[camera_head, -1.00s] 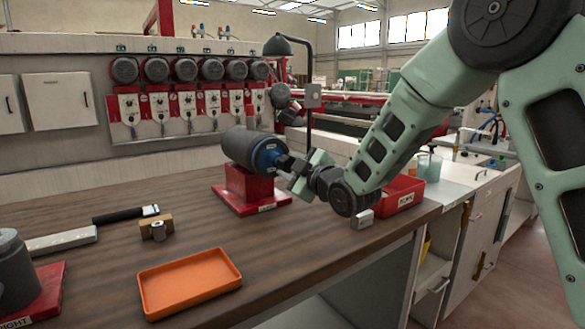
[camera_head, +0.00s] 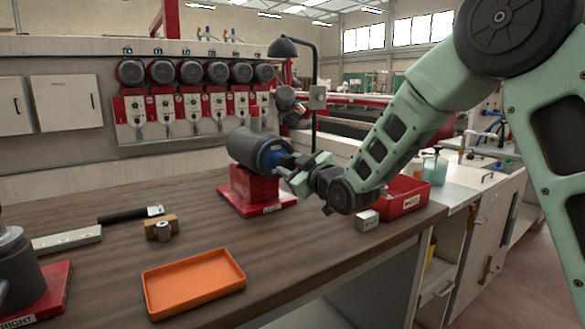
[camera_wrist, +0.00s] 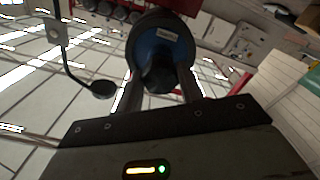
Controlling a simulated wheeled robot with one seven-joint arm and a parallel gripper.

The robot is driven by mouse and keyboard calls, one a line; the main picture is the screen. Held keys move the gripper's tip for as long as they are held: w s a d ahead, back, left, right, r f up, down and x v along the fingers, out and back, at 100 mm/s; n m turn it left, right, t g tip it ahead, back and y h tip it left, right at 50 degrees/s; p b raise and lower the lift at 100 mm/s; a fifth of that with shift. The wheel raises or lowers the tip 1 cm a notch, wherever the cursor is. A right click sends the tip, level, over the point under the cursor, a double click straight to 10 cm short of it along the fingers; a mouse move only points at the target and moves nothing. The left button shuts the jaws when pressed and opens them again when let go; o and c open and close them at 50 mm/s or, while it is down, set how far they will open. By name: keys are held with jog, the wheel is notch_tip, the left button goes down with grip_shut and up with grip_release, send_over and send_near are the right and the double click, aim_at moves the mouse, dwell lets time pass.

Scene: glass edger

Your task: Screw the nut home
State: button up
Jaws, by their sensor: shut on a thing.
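A grey cylindrical unit (camera_head: 241,146) lies on its side on a red stand (camera_head: 250,187) on the wooden bench. A blue ring (camera_head: 272,157) is at its right end, and it also shows in the wrist view (camera_wrist: 150,45) with a pale label. My gripper (camera_head: 287,163) reaches in from the right at this blue end. In the wrist view my fingers (camera_wrist: 162,92) straddle a dark round piece (camera_wrist: 160,72), which looks like the nut, at the centre of the blue face. The fingers are shut on it. The thread behind it is hidden.
An orange tray (camera_head: 193,282) lies at the bench front. A wooden block with a metal cylinder (camera_head: 161,228) and a black-handled tool (camera_head: 130,215) lie left. A red bin (camera_head: 405,196) and small grey block (camera_head: 367,220) stand right, near my forearm.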

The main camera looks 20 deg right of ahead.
jog(key=m, duration=0.5)
jog(key=shift+d, duration=0.1)
jog(key=m, duration=0.2)
jog(key=shift+m, duration=0.4)
jog(key=m+p, duration=0.1)
jog(key=m, duration=0.5)
jog(key=shift+m, duration=0.3)
jog(key=m+p, duration=0.2)
jog(key=m, duration=0.3)
jog(key=shift+w+r, duration=0.1)
jog(key=m+p, duration=0.1)
jog(key=m, duration=0.3)
jog(key=o, duration=1.1)
jog(key=shift+c, duration=1.2)
